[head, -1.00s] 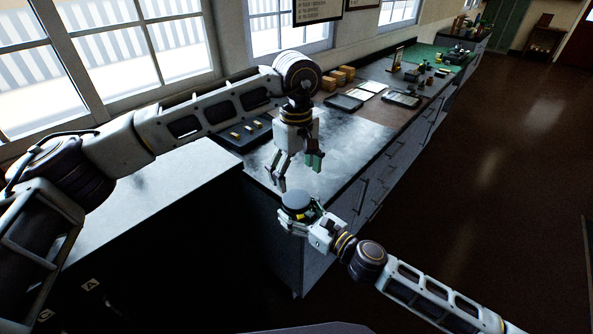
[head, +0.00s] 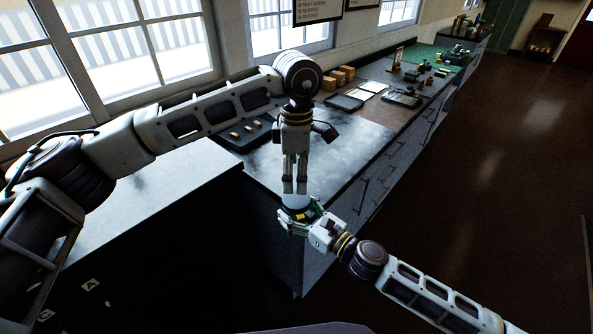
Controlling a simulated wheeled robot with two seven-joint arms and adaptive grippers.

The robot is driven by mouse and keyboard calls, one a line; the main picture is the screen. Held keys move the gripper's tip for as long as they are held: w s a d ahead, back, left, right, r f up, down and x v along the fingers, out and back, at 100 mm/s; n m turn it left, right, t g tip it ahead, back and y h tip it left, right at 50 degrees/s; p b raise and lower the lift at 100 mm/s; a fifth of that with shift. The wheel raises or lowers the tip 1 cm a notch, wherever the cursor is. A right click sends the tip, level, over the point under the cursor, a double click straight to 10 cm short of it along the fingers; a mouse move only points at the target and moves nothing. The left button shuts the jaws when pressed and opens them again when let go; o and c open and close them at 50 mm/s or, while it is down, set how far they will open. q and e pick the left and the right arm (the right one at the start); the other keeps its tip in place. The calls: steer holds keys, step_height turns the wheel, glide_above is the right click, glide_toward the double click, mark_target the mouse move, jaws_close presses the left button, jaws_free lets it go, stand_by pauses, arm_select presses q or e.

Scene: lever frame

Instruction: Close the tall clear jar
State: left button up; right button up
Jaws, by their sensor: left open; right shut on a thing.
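The jar (head: 296,202) is held off the front edge of the counter; its pale round top shows, and most of its body is hidden by the gripper. My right gripper (head: 297,221) is shut around it from the front right. A small yellow patch shows below the top. My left gripper (head: 295,188) is open and points straight down, with its fingertips right at or just above the jar's top. I cannot tell whether they touch it. Whether the round top is a seated lid is too small to tell.
The dark counter (head: 340,152) behind the grippers has a bare top. A black tray (head: 240,135) with several small pieces lies at its left. Yellow blocks (head: 338,77) and flat trays stand farther back. The floor (head: 510,170) at right is clear.

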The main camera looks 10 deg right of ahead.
mark_target(296, 198)
arm_select(q)
steer(key=n, duration=0.3)
steer(key=shift+n, duration=0.4)
steer(key=n, duration=1.1)
steer(key=shift+f, duration=0.15)
stand_by(0.3)
steer(key=shift+f, duration=3.9)
